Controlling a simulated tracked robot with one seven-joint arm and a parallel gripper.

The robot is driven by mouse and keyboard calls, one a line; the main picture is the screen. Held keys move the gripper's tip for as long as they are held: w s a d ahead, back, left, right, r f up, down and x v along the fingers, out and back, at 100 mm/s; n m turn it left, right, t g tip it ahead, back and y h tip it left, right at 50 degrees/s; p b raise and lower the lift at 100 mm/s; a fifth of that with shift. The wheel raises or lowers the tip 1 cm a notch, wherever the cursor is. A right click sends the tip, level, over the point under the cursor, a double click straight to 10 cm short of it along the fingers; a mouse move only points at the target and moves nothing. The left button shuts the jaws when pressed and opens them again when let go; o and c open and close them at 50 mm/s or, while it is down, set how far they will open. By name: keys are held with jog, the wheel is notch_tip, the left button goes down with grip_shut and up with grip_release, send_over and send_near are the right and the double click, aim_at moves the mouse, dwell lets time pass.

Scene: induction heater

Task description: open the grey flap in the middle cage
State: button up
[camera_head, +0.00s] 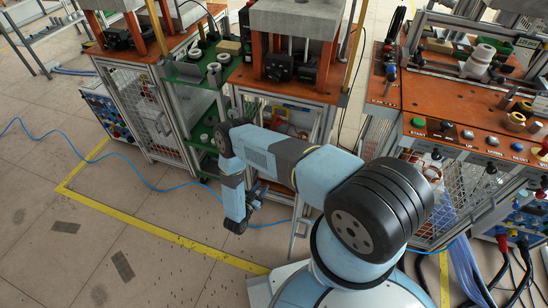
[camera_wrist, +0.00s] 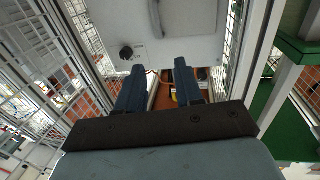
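In the wrist view a pale grey panel with a black round knob (camera_wrist: 126,52) fills the top middle; it looks like the grey flap (camera_wrist: 172,42). A bar-like handle shows at its top edge. My gripper (camera_wrist: 158,72) is open and empty, its two dark blue fingers pointing at the panel's lower edge. I cannot tell whether the fingertips touch it. In the head view my gripper (camera_head: 260,190) is small and dark in front of the middle cage (camera_head: 328,122), below its orange top. My arm hides part of the cage, and I cannot make out the flap there.
In the wrist view, wire mesh (camera_wrist: 45,65) stands left of my gripper and a metal post (camera_wrist: 262,45) right. A green shelf (camera_head: 188,72) stands left of the middle cage. A blue cable (camera_head: 150,184) crosses the floor. Open floor lies at the lower left.

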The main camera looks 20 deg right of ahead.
jog(key=x, duration=1.4)
jog(key=shift+w+d, duration=0.2)
jog(key=shift+d, duration=0.05)
grip_shut()
jog(key=shift+s+d, duration=0.1)
jog(key=shift+s+d, duration=0.1)
jog(key=shift+d, duration=0.05)
